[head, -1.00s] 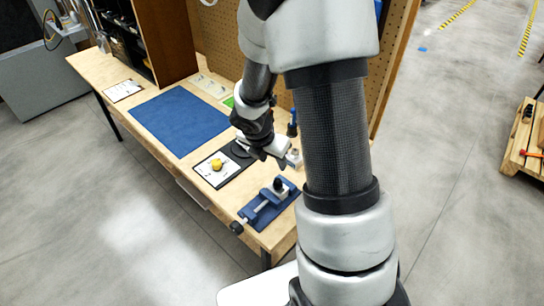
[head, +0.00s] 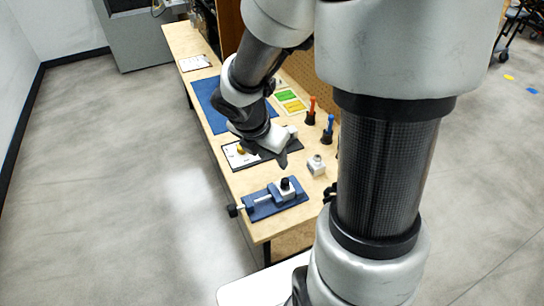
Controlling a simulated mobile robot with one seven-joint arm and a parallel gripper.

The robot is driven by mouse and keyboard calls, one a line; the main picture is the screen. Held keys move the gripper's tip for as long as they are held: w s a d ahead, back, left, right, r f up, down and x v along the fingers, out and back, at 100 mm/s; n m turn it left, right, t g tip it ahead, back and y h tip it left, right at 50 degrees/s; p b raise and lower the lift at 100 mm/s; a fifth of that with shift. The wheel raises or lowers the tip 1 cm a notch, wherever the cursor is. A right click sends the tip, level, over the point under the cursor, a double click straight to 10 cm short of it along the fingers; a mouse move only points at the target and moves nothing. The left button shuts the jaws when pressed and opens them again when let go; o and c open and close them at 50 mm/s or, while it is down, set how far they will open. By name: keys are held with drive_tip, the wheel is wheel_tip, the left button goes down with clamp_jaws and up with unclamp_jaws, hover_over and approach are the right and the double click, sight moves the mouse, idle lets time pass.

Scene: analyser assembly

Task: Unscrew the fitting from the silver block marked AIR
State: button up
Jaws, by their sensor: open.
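A blue vise (head: 262,205) lies near the front end of the workbench. A small block with a black fitting (head: 286,186) on top sits at its jaws. A small silver block (head: 316,166) stands on the bare wood behind and to the right of the vise. No AIR marking is readable on either block at this size. My gripper (head: 283,158) is open, pointing down over the bench behind the vise and left of the free-standing block. It appears apart from both. The gap between its fingers is hard to see.
A dark mat with a white card and a yellow part (head: 240,149) lies under my gripper. Orange-handled (head: 310,110) and blue-handled (head: 328,129) tools stand upright at the right. A blue mat (head: 208,100) lies farther back. Bare wood surrounds the vise.

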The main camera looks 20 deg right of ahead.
sight(286, 181)
drive_tip(key=b+x, duration=0.7)
drive_tip(key=x, duration=1)
drive_tip(key=shift+d+f+b, duration=0.1)
drive_tip(key=shift+f+b, duration=0.05)
drive_tip(key=shift+b, duration=0.2)
drive_tip(key=c, duration=1)
drive_tip(key=n+t, duration=0.1)
drive_tip(key=n, duration=0.3)
drive_tip(key=shift+s+d+y, duration=0.15)
drive_tip(key=shift+y, duration=0.25)
drive_tip(key=n, duration=0.2)
drive_tip(key=n+t+y, duration=0.1)
drive_tip(key=n, duration=0.1)
drive_tip(key=shift+d+y, duration=0.15)
drive_tip(key=shift+y, duration=0.15)
